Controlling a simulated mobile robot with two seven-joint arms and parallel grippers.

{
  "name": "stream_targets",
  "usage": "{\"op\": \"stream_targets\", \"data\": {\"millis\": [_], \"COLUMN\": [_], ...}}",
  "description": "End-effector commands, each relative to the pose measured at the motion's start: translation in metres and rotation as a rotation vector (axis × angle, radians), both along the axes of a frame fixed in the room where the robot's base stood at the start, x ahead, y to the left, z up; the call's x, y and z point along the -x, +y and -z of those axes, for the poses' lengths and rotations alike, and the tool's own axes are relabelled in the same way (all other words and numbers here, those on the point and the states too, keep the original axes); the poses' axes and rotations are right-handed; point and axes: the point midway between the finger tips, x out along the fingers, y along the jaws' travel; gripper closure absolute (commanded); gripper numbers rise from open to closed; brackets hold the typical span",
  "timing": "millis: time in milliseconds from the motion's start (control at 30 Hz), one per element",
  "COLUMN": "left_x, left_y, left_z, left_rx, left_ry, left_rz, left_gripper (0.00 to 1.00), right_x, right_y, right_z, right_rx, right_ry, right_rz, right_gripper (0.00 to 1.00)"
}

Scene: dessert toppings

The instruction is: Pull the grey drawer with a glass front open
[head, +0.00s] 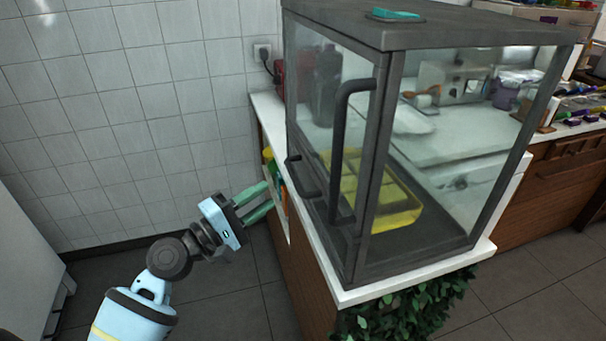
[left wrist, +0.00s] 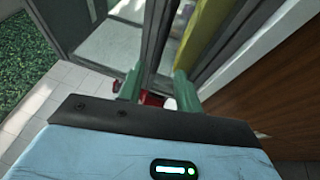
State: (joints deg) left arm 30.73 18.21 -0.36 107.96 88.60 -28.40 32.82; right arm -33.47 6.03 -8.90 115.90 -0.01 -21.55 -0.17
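A grey-framed case with glass sides (head: 372,150) stands on the white counter in the head view. A long dark upright handle (head: 340,150) is on its left face, with a smaller dark handle (head: 303,178) low and further left. I cannot tell which part is the drawer; nothing visibly stands pulled out. My left gripper (head: 268,198) is open, its green fingers apart, left of the counter and below the smaller handle. In the left wrist view the open fingers (left wrist: 157,92) have a gap between them, with grey framing beyond; contact is unclear. My right gripper is not in view.
A yellow divided tray (head: 400,218) sits inside the case. The white counter edge (head: 400,287) and wooden cabinet (head: 310,285) lie below it, with green leaves (head: 410,310) at the front. Grey floor (head: 220,300) is open around my left arm. A tiled wall (head: 120,120) stands behind.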

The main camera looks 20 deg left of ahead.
Motion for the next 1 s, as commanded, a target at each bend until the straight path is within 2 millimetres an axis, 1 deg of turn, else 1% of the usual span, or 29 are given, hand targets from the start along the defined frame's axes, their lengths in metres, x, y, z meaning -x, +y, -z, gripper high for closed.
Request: {"op": "stream_targets", "data": {"millis": [167, 267, 500, 700, 833, 1000], "left_x": [-0.002, -0.009, -0.038, -0.058, -0.063, -0.065], "left_y": [-0.001, -0.006, -0.025, -0.037, -0.041, -0.042], "left_z": [-0.002, -0.004, -0.011, -0.013, -0.014, -0.013], "left_rx": [0.002, 0.002, 0.003, 0.0, -0.001, -0.001], "left_ry": [-0.001, -0.002, -0.004, -0.002, -0.001, 0.0], "left_rz": [0.001, 0.0, 0.0, 0.0, 0.0, 0.0], "left_gripper": [0.66, 0.66, 0.66, 0.66, 0.66, 0.66], "right_x": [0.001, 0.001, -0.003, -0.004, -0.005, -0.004], "right_y": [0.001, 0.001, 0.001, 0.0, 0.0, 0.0], "right_z": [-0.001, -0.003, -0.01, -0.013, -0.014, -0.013], "right_rx": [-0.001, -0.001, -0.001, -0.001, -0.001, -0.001], "right_ry": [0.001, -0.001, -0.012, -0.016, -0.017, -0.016], "right_rz": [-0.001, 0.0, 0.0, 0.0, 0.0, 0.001], "right_gripper": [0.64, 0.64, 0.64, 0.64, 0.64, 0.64]}}
